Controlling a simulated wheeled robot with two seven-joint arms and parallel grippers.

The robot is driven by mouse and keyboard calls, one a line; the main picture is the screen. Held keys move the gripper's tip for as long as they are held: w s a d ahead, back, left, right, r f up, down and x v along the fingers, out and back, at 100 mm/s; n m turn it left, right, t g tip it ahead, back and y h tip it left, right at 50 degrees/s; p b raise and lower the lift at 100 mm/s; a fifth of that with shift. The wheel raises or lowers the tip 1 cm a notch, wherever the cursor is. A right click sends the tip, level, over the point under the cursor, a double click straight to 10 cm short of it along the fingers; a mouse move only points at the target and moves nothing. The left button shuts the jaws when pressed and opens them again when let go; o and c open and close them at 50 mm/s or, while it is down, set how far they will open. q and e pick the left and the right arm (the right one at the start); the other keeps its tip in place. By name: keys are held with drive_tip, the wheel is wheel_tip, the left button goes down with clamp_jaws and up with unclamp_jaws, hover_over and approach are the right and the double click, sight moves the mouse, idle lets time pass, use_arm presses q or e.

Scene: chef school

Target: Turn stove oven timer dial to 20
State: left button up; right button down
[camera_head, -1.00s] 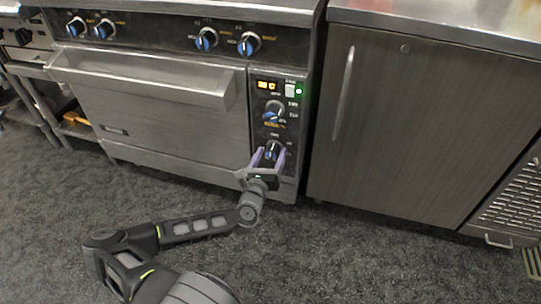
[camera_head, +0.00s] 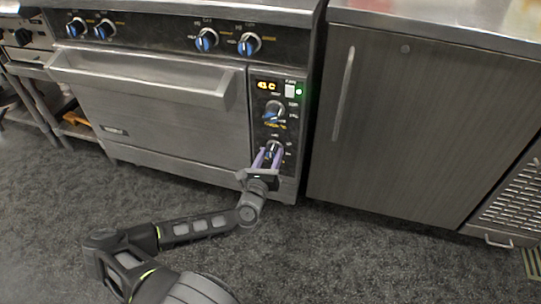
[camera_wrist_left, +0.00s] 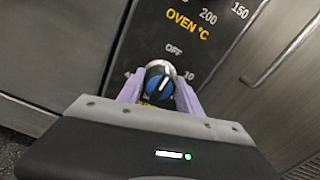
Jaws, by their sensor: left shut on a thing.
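The oven timer dial (camera_head: 274,148) is the lower knob on the stove's narrow right-hand control panel. In the left wrist view the timer dial (camera_wrist_left: 159,84) is a black knob with a blue face and a pale line. "OFF" is printed above it and "10" to its right; the lower markings are partly hidden. My left gripper (camera_head: 267,157) has its purple fingers on either side of the dial, shut on it. The fingers also flank it in the left wrist view (camera_wrist_left: 160,92). The line's exact setting is hard to read. My right gripper is out of view.
The oven temperature dial (camera_head: 274,111) sits just above, under a lit orange display (camera_head: 267,85). The oven door handle (camera_head: 140,78) juts out to the left. A closed cabinet (camera_head: 420,125) stands to the right. The grey floor in front is clear.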

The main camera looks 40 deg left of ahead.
use_arm(q)
drive_tip(key=shift+m, duration=0.4)
drive_tip(key=m, duration=0.4)
drive_tip(key=shift+d, duration=0.1)
drive_tip(key=m+p, duration=0.1)
drive_tip(key=m, duration=0.5)
drive_tip(key=shift+w+d+m, duration=0.1)
drive_tip(key=shift+m, duration=0.2)
drive_tip(key=m+p, duration=0.1)
drive_tip(key=m, duration=0.5)
drive_tip(key=shift+f, duration=0.1)
drive_tip(key=m, duration=0.4)
drive_tip(key=shift+f+p, duration=0.1)
drive_tip(key=shift+p, duration=0.2)
drive_tip(key=shift+f+m, duration=0.1)
drive_tip(key=shift+m, duration=1.1)
drive_tip(key=o, duration=1.4)
drive_tip(key=shift+c, duration=0.2)
